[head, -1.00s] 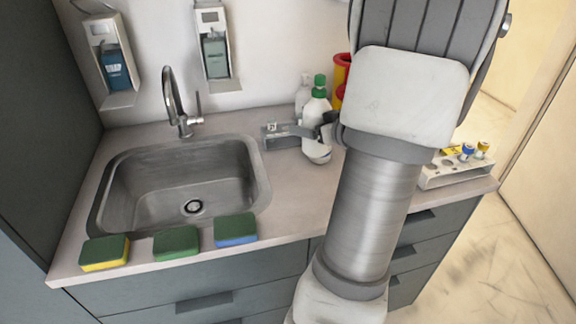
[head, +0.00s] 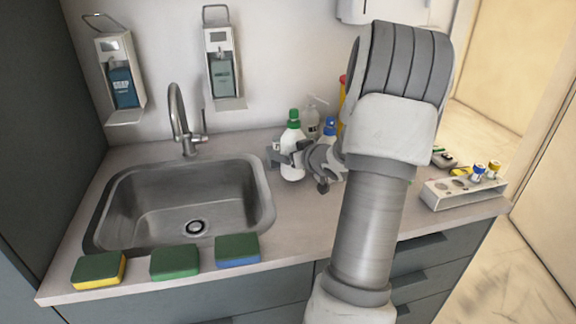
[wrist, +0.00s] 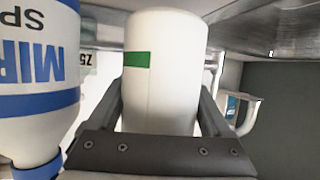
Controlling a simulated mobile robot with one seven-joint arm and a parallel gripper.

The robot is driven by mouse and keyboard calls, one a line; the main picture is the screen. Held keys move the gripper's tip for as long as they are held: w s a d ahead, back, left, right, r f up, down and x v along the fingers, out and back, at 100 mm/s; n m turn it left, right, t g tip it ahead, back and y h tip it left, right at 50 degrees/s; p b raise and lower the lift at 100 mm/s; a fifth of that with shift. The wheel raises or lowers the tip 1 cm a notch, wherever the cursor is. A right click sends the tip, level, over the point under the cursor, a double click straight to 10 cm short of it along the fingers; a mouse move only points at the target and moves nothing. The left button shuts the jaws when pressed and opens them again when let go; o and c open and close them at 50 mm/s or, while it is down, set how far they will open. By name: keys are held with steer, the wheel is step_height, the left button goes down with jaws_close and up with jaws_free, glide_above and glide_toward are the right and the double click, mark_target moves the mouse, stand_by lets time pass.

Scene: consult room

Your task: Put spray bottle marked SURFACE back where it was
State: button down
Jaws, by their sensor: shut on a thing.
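My gripper (head: 287,158) is shut on a white bottle with a green cap (head: 292,143), right of the sink. In the wrist view the held bottle (wrist: 165,85) fills the space between the two fingers and shows a green band; no name can be read on it. A second white bottle with blue lettering starting "MIR" (wrist: 35,75) is close to its left and appears upside down. A blue-topped bottle (head: 330,126) stands behind my gripper in the head view, mostly hidden. I cannot tell whether the held bottle touches the counter.
The sink (head: 180,205) is left of my gripper, with a tap (head: 180,120) behind it. A clear bottle (head: 310,122) stands near the wall. Three sponges (head: 175,262) line the front edge. A tube rack (head: 462,188) is at the right. Counter between sink and gripper is bare.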

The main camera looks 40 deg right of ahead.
steer(key=shift+f+b, duration=0.4)
steer(key=shift+f, duration=1.15)
steer(key=shift+f, duration=0.2)
jaws_free()
steer(key=shift+r, duration=0.2)
steer(key=p+v, duration=0.2)
steer(key=v, duration=1)
